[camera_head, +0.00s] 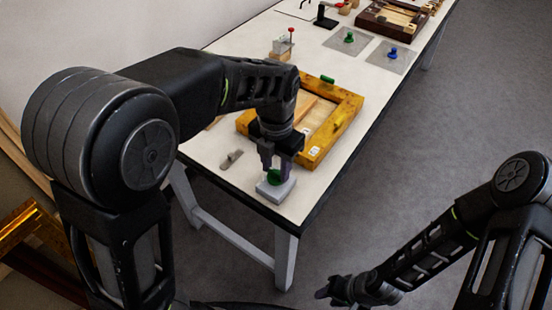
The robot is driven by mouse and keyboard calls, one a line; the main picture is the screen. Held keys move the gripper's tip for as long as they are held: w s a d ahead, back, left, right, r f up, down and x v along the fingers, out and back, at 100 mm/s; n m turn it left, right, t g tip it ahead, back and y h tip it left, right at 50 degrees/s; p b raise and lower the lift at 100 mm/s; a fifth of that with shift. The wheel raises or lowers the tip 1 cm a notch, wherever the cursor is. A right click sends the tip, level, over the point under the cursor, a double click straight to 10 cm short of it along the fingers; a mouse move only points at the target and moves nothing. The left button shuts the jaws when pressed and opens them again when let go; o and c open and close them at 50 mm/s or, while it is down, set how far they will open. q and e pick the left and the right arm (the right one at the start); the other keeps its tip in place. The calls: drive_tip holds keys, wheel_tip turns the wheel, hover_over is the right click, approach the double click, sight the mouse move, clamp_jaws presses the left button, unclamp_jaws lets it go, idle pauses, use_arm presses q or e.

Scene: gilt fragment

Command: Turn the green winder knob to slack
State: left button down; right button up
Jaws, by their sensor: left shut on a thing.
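The green winder knob (273,179) sits on a small pale grey block (275,194) near the front end of the white table. My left gripper (275,172) points down over it and is shut on the knob, its fingers on either side. The fingers hide part of the knob, and I cannot tell which way it is turned. My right gripper (325,292) hangs low over the floor, away from the table; its fingers are too small and dark to tell open from shut.
A gold wooden frame (346,113) lies just behind my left gripper. A small grey metal piece (231,159) lies left of the block. Farther back are a green knob (349,37) and a blue knob (392,52) on grey plates. The table's right edge is near.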

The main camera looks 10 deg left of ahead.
sight(276, 172)
idle(0.5)
use_arm(q)
drive_tip(key=c, duration=0.9)
unclamp_jaws()
wheel_tip(276, 172, up, 8)
drive_tip(key=shift+f, duration=0.1)
